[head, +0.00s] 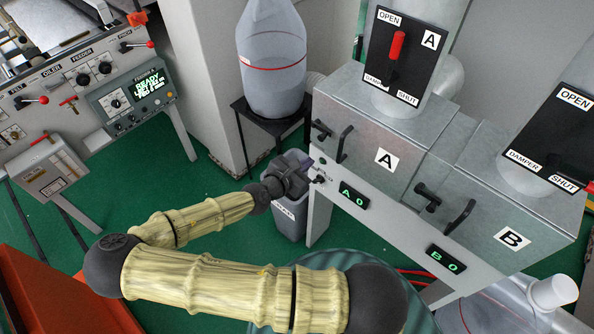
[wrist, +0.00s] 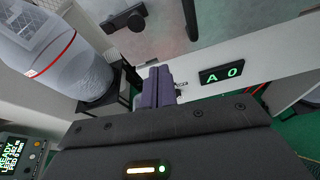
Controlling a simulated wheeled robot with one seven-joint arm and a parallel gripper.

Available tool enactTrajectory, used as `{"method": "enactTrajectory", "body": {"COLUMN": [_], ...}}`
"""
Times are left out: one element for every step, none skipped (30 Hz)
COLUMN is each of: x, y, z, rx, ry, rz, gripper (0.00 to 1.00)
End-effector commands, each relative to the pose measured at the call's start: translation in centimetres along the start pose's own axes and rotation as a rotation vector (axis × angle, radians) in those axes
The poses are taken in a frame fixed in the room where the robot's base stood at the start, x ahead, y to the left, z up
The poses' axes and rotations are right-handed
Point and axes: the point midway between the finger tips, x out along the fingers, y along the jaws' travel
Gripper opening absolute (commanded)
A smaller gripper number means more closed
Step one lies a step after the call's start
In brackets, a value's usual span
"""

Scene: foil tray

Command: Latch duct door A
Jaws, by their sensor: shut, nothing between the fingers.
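Duct door A (head: 365,143) is the grey metal front with the white "A" label, below the left damper in the head view. It looks closed. A black bar handle (head: 343,146) stands on it, with a dark latch knob (head: 320,130) to its left. The wrist view shows the latch (wrist: 125,19) at the top and the handle (wrist: 190,18) to its right. My gripper (head: 306,167) is shut and empty, below and left of the handle, apart from the latch. Its purple fingers (wrist: 158,86) are together in the wrist view. I cannot tell whether the latch is engaged.
The "A 0" display (head: 353,195) sits below the door. Door B (head: 510,225) is to the right, with its own handle and latch. A small dark fitting (head: 319,179) is close to my fingertips. A translucent vessel (head: 270,60) stands behind, and a grey bin (head: 287,217) below.

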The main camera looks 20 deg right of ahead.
Motion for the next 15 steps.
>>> {"method": "enactTrajectory", "body": {"x": [-0.6,-1.0,-1.5,-1.8,-2.1,-2.5,-2.7,-3.0,-3.2,-3.4,-3.5,-3.6,-3.6,-3.6,-3.6], "y": [0.1,0.2,0.2,0.3,0.3,0.4,0.4,0.4,0.5,0.4,0.4,0.4,0.4,0.4,0.4], "z": [-0.2,-0.2,-0.3,-0.3,-0.3,-0.2,-0.3,-0.2,-0.2,-0.2,-0.2,-0.1,-0.1,-0.1,-0.1], "rx": [-0.002,-0.001,-0.001,-0.003,-0.003,-0.002,-0.002,-0.001,-0.001,-0.001,-0.001,-0.001,0.0,0.0,0.0], "ry": [-0.001,-0.001,-0.001,-0.001,-0.001,-0.001,-0.001,-0.001,-0.001,0.0,0.0,0.0,0.0,0.0,0.0], "rz": [0.005,0.005,0.007,0.007,0.007,0.007,0.007,0.006,0.006,0.005,0.004,0.004,0.003,0.003,0.002], "gripper": [0.0,0.0,0.0,0.0,0.0,0.0,0.0,0.0,0.0,0.0,0.0,0.0,0.0,0.0,0.0]}}
